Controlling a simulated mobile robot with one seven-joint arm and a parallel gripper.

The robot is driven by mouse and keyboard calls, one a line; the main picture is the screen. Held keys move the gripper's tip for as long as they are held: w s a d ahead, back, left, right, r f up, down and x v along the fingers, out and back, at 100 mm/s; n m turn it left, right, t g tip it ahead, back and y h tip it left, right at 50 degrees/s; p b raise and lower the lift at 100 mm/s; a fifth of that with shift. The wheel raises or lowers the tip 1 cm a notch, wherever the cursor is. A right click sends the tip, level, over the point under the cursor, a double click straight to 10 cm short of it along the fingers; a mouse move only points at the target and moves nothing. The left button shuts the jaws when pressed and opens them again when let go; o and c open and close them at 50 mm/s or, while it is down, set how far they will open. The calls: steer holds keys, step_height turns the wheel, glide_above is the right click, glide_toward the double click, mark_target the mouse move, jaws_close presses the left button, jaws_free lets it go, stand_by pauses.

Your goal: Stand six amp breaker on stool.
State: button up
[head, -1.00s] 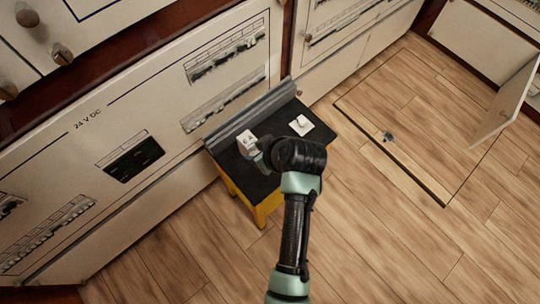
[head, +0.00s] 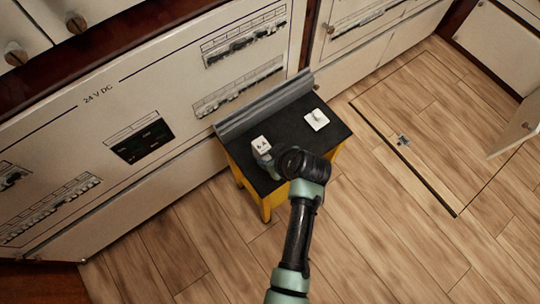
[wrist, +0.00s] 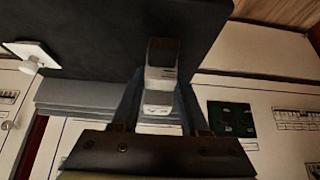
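The six amp breaker (head: 261,144) is a small white block with a "6 A" label facing up in the head view. It is over the left part of the black top of the yellow-legged stool (head: 290,137). My gripper (head: 264,158) is at its near side, partly hidden by my wrist. In the wrist view the breaker (wrist: 160,62) sits between the two fingertips of my gripper (wrist: 160,88), which appear closed on it. It looks upright; whether its bottom touches the stool top I cannot tell.
A white plate with a knob (head: 317,120) lies on the stool's right part. A grey ledge (head: 265,105) runs along the stool's back, against the 24 V DC panel (head: 98,110). A hinged hatch outline (head: 404,140) is in the wooden floor at right.

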steer(key=o, duration=0.4)
steer(key=shift+o, duration=0.2)
steer(key=shift+s+d+r+p, duration=0.15)
steer(key=shift+r+p, duration=0.15)
steer(key=shift+r, duration=0.2)
steer(key=p+v, duration=0.3)
steer(key=v, duration=0.8)
steer(key=w+d+r+m+t+h, duration=0.1)
steer(key=w+r+t, duration=0.2)
steer(key=w+r, duration=0.5)
steer(key=w+d+r+m+t+h, duration=0.1)
steer(key=w+r+t, duration=0.35)
steer(key=r, duration=0.75)
step_height(320, 180, up, 17)
steer(key=w+a+m+t+h, duration=0.1)
steer(key=w+a+t, duration=0.1)
steer(key=t, duration=0.2)
steer(key=s+a+r+m+t, duration=0.1)
steer(key=s+r+t, duration=0.2)
steer(key=r, duration=0.7)
steer(key=s+a+r+m+t, duration=0.1)
steer(key=s+r+t, duration=0.3)
steer(key=r, duration=0.5)
steer(key=s+a+r+m+t, duration=0.1)
steer(key=s+r+m+t, duration=0.1)
steer(key=s+r, duration=0.5)
step_height(320, 180, up, 4)
steer(key=shift+a+f+t+h, duration=0.2)
steer(key=shift+a+t+h, duration=0.2)
steer(key=shift+t, duration=0.35)
